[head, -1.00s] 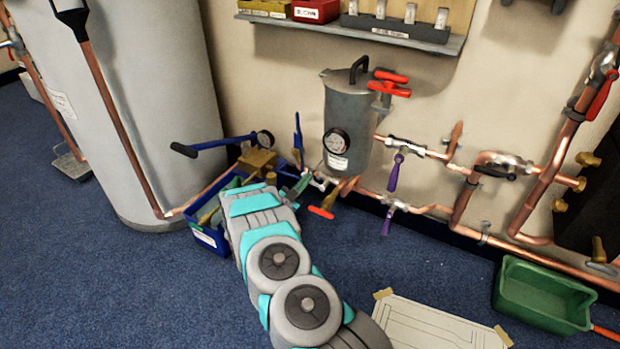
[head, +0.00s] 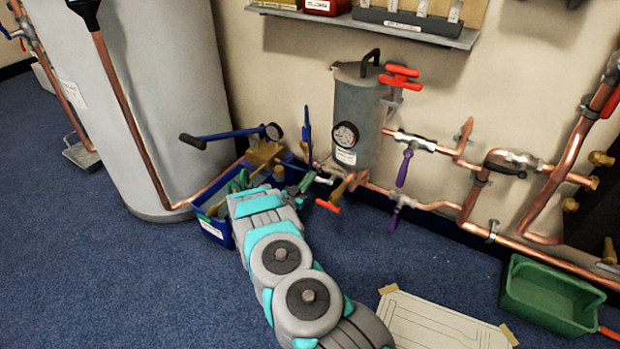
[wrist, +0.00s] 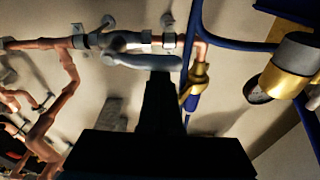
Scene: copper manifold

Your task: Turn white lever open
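The white lever (head: 325,180) sits on a low copper pipe valve, left of the grey canister's base. In the wrist view a pale lever (wrist: 140,60) lies roughly along the pipe, just beyond the dark fingers of my gripper (wrist: 160,75). The fingertips overlap its right part in the picture; I cannot tell whether they touch it. In the head view my gripper (head: 304,186) is small, just left of and below the white lever. The finger gap is hidden in shadow.
A blue crate (head: 218,232) with brass fittings and a blue-handled gauge tool stands left of my gripper. A red lever (head: 328,206) and purple levers (head: 404,166) are nearby. The grey canister (head: 357,120) stands behind.

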